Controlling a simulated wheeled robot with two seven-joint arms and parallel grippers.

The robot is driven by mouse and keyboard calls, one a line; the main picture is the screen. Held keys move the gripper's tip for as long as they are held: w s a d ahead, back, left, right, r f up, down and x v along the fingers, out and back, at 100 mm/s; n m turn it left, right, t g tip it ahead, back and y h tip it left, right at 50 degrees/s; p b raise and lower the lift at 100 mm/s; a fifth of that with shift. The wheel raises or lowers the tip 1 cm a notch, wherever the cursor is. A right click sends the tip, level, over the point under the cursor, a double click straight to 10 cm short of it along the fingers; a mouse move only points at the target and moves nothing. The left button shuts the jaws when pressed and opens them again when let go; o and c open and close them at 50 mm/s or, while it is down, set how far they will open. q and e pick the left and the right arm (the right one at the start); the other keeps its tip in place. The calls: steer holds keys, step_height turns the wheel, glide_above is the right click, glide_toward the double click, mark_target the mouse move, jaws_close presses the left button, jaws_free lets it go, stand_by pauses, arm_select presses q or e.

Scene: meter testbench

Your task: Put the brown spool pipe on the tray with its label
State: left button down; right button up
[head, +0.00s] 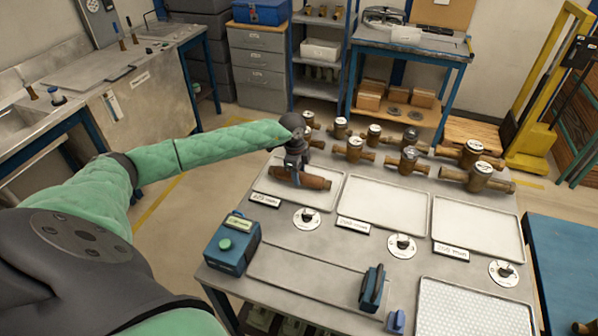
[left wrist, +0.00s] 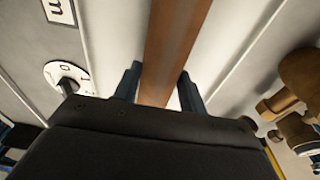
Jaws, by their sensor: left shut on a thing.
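The brown spool pipe (head: 300,178) lies over the leftmost white tray (head: 324,195) on the grey table. A label plate (head: 265,200) is at that tray's front left edge. My left gripper (head: 296,170) is shut on the pipe from above. In the left wrist view the pipe (left wrist: 172,50) runs between the two dark fingers (left wrist: 158,85). I cannot tell whether the pipe touches the tray floor. The middle tray (head: 384,205) and the right tray (head: 478,228) are empty, each with a label plate in front. My right gripper is not in view.
Several brass meters (head: 408,158) stand in rows behind the trays. Round dial plates (head: 307,217) lie in front of the trays. A blue box with a green button (head: 232,245), a blue clamp (head: 373,288) and a perforated tray (head: 470,308) are at the front.

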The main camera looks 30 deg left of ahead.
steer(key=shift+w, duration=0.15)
arm_select(q)
steer(key=c, duration=0.8)
jaws_free()
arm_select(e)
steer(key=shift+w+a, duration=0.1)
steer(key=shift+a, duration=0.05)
arm_select(q)
steer(key=shift+r+b, duration=0.2)
steer(key=shift+b, duration=0.1)
steer(key=r+b, duration=0.2)
steer(key=r, duration=0.2)
steer(key=a+r+b, duration=0.1)
steer(key=r+b, duration=0.1)
steer(key=r, duration=0.1)
steer(key=r+b, duration=0.2)
steer(key=r, duration=0.2)
steer(key=shift+s+a+r, duration=0.15)
steer(key=shift+a+r, duration=0.05)
steer(key=shift+r, duration=0.1)
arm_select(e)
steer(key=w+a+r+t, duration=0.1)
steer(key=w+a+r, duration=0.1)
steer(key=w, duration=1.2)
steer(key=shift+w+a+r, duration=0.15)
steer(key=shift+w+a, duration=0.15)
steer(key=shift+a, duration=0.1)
